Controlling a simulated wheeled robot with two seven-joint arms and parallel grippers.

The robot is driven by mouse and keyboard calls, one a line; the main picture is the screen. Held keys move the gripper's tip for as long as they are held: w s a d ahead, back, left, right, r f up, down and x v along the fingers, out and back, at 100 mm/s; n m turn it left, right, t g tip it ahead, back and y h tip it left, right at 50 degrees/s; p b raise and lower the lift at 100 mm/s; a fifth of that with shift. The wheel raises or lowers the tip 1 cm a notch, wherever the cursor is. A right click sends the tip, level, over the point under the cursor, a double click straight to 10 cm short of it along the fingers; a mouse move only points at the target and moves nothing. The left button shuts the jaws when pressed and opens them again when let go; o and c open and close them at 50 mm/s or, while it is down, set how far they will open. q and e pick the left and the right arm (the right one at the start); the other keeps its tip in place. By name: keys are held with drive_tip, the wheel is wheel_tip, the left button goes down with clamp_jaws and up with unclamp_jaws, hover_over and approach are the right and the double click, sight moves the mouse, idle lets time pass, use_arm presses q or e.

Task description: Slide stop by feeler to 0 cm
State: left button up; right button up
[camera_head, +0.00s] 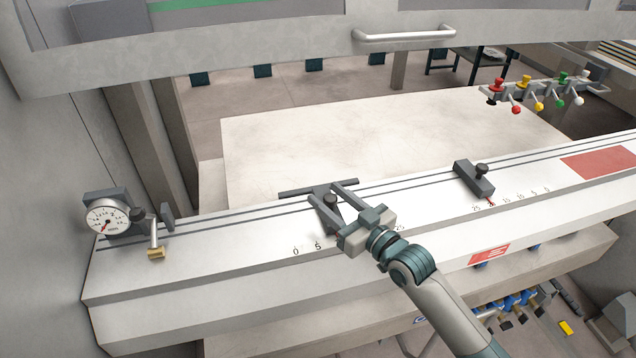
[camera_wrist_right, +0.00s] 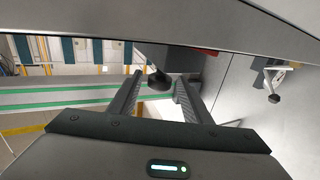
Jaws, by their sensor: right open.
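The stop by the feeler is a dark grey block with a round black knob (camera_head: 330,200), on the slotted rail at the left part of the beam, to the right of the 0 and 5 marks. My right gripper (camera_head: 324,190) is open, with its fingers on either side of the knob. In the right wrist view the dark knob (camera_wrist_right: 160,82) shows between the two fingers; I cannot tell whether they touch it. The scale mark below the stop is hidden by the gripper. The feeler dial gauge (camera_head: 108,218) stands at the beam's left end. My left gripper is not in view.
A second dark stop (camera_head: 474,178) sits farther right on the beam, near the 20 mark. Coloured levers (camera_head: 526,92) stand at the back right. A pale sheet table (camera_head: 400,145) lies behind the beam. The rail between the feeler and the near stop is clear.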

sight(318, 188)
drive_tip(key=shift+p+x, duration=0.4)
drive_tip(key=shift+x, duration=1.75)
drive_tip(key=shift+c, duration=0.5)
clamp_jaws()
